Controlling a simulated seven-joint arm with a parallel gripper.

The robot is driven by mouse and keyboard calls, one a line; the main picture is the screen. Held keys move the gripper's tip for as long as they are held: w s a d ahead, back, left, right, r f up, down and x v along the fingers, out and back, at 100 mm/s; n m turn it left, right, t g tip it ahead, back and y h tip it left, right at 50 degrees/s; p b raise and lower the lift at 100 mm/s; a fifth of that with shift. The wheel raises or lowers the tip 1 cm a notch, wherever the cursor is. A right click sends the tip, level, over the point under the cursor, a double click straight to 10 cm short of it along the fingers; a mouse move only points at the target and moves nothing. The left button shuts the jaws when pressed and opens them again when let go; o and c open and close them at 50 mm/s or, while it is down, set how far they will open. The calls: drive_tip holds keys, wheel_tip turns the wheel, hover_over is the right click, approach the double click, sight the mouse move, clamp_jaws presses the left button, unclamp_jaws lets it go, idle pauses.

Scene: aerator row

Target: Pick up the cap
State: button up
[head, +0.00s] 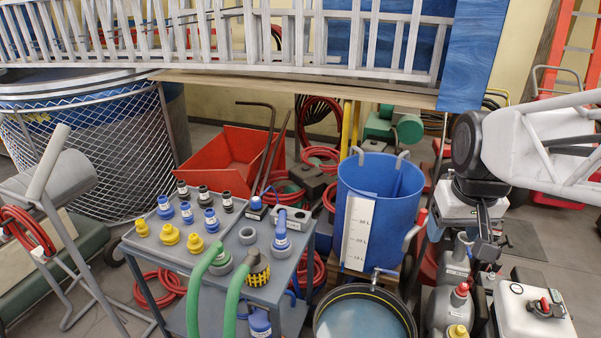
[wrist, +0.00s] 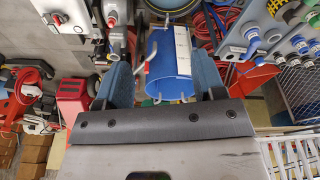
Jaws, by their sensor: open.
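I cannot tell which piece is the cap. On the grey cart (head: 157,258) stand small cap-like fittings in rows: yellow ones (head: 170,234), blue ones (head: 187,213) and black ones (head: 204,194). A grey ring (head: 247,236) and a blue-topped fitting (head: 281,232) stand to their right. My gripper (head: 487,247) is open and empty at the right, beyond the blue barrel and well away from the cart. In the wrist view its two blue-grey fingers (wrist: 160,78) are spread, with the blue barrel (wrist: 170,72) showing between them. Part of the cart shows at the upper right there.
Green hoses (head: 232,300) rise over the cart's front. The blue barrel (head: 365,190) with hooks and a tap stands between cart and gripper, above a round tub (head: 365,318). Canisters (head: 447,298) crowd below my gripper. A ladder (head: 300,35) spans the back.

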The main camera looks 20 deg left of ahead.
drive_tip(key=w+a+f+n, duration=0.25)
drive_tip(key=w+a, duration=0.35)
drive_tip(key=a, duration=0.5)
drive_tip(key=w+a+f+n+g, duration=0.1)
drive_tip(key=w+a+f+n, duration=0.15)
drive_tip(key=w+a, duration=0.6)
drive_tip(key=w+a+f+n, duration=0.2)
drive_tip(key=w+a+f, duration=0.1)
drive_tip(key=a, duration=1.1)
drive_tip(key=n+g, duration=0.1)
drive_tip(key=n, duration=0.5)
hover_over(193, 236)
drive_tip(key=f, duration=2)
drive_tip(key=shift+w+d, duration=0.15)
drive_tip(key=shift+d, duration=0.1)
drive_tip(key=shift+a+f+n, duration=0.2)
drive_tip(key=shift+a+n, duration=0.1)
drive_tip(key=shift+s, duration=0.2)
drive_tip(key=shift+f, duration=0.1)
drive_tip(key=shift+f, duration=1.2)
drive_tip(key=shift+f, duration=0.1)
